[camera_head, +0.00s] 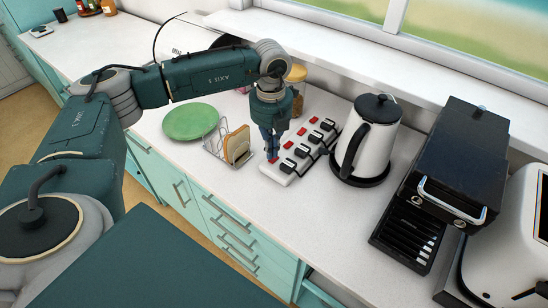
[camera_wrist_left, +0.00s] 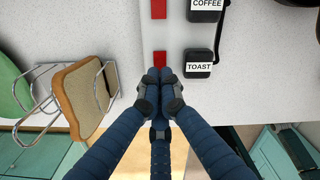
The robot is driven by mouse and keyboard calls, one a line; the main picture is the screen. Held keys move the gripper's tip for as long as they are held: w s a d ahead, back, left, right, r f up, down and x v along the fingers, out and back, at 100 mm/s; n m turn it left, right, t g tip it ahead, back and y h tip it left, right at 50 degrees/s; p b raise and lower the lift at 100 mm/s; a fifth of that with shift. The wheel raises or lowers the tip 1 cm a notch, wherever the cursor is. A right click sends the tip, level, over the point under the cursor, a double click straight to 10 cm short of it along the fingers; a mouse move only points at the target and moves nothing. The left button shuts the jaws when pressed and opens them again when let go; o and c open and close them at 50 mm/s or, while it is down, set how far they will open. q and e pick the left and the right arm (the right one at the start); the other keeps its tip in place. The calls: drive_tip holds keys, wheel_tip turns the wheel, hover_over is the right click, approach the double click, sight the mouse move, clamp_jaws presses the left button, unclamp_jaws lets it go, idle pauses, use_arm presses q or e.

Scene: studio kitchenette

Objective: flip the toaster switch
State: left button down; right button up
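A white power strip (camera_head: 268,172) lies on the counter with red switches and black plugs along it. In the left wrist view, the plug labelled TOAST (camera_wrist_left: 199,66) sits beside the nearest red switch (camera_wrist_left: 160,59). My left gripper (camera_head: 271,154) points down over the near end of the strip. Its blue fingertips (camera_wrist_left: 160,76) are together with nothing seen between them. They are right at that switch and hide part of it; I cannot tell whether they touch it or which way it is set. My right gripper is not in view.
A wire rack (camera_head: 213,147) with bread slices (camera_head: 237,145) and a green plate (camera_head: 190,121) stand left of the strip. A kettle (camera_head: 371,138) stands close on its right. A black appliance (camera_head: 452,165) is farther right. The counter in front of the strip is clear.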

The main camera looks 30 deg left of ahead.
use_arm(q)
drive_tip(key=shift+s+f+b, duration=0.1)
drive_tip(key=shift+f+b, duration=0.65)
drive_tip(key=shift+f, duration=0.3)
idle(0.4)
drive_tip(key=shift+r+p, duration=0.6)
drive_tip(key=shift+r, duration=0.2)
drive_tip(key=shift+r+p, duration=1.6)
drive_tip(key=shift+r, duration=1.15)
drive_tip(key=shift+f, duration=0.1)
